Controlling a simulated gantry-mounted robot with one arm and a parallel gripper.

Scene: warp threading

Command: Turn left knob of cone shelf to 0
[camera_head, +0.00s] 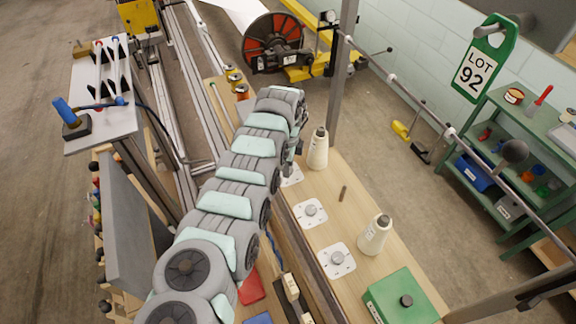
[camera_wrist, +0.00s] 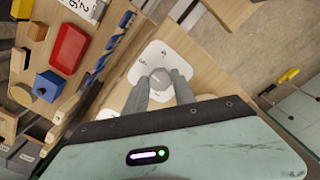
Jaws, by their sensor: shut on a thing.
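My gripper (camera_wrist: 162,88) is shut on a grey round knob (camera_wrist: 160,78), with one finger on each side of it. The knob sits on a white dial plate (camera_wrist: 151,56) with small dark numerals and has a pale mark on its top; the reading is too small to tell. In the head view, my arm hides the gripper and that knob, leaving part of the far dial plate (camera_head: 292,178) in sight. The wooden cone shelf (camera_head: 365,225) also bears a middle knob (camera_head: 310,210) and a near knob (camera_head: 337,258) on similar white plates.
A cream cone (camera_head: 318,151) stands close right of my gripper, and another cone (camera_head: 375,237) stands nearer. A brown peg (camera_head: 343,193) stands between them. A green box (camera_head: 400,298) is at the near end. A red tray (camera_wrist: 70,48) lies left in the wrist view.

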